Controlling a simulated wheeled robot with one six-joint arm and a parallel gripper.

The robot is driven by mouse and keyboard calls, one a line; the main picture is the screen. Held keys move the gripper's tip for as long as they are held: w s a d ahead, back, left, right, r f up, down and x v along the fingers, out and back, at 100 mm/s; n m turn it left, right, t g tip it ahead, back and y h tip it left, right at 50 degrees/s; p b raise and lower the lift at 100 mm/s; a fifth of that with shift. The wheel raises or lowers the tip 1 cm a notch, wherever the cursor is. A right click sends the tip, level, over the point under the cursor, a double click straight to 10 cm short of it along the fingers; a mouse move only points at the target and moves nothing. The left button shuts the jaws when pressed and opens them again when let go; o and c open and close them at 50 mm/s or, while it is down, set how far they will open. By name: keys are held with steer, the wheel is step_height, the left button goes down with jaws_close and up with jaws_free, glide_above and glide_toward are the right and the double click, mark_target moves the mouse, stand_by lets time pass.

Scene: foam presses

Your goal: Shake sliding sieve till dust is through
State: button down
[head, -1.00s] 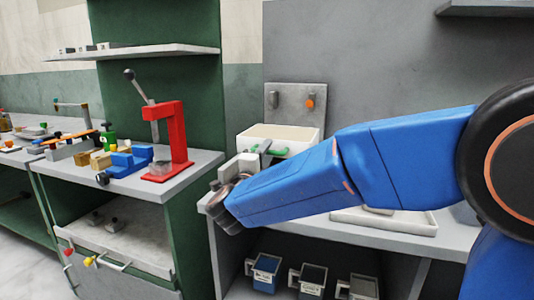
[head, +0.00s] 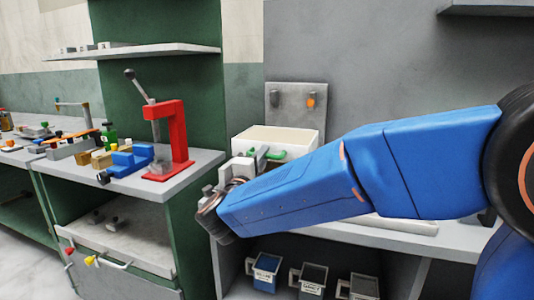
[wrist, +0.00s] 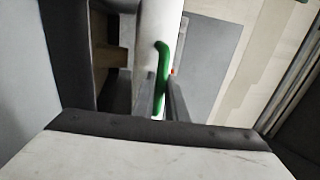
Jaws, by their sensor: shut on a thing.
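The sliding sieve appears to be the cream, box-like tray (head: 292,142) on the bench below the grey wall plate. It has a green handle (head: 279,154) on its near side, which also shows in the wrist view (wrist: 163,72). My gripper (head: 258,158) is at that handle. In the wrist view its two fingers (wrist: 158,100) stand either side of the green handle and are shut on it. My blue arm covers the tray's near right part. The inside of the tray and any dust in it cannot be made out.
A wall plate (head: 290,92) with a grey and an orange fitting stands behind the tray. A red lever press (head: 178,135) and a blue block (head: 133,158) stand on the left bench. Several labelled bins (head: 312,278) sit on the shelf below.

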steer(key=v, duration=0.4)
steer(key=shift+r, duration=0.35)
steer(key=c, duration=1.8)
jaws_free()
steer(key=shift+o, duration=0.2)
steer(key=shift+s, duration=0.1)
steer(key=v, duration=1.7)
steer(key=shift+s, duration=0.15)
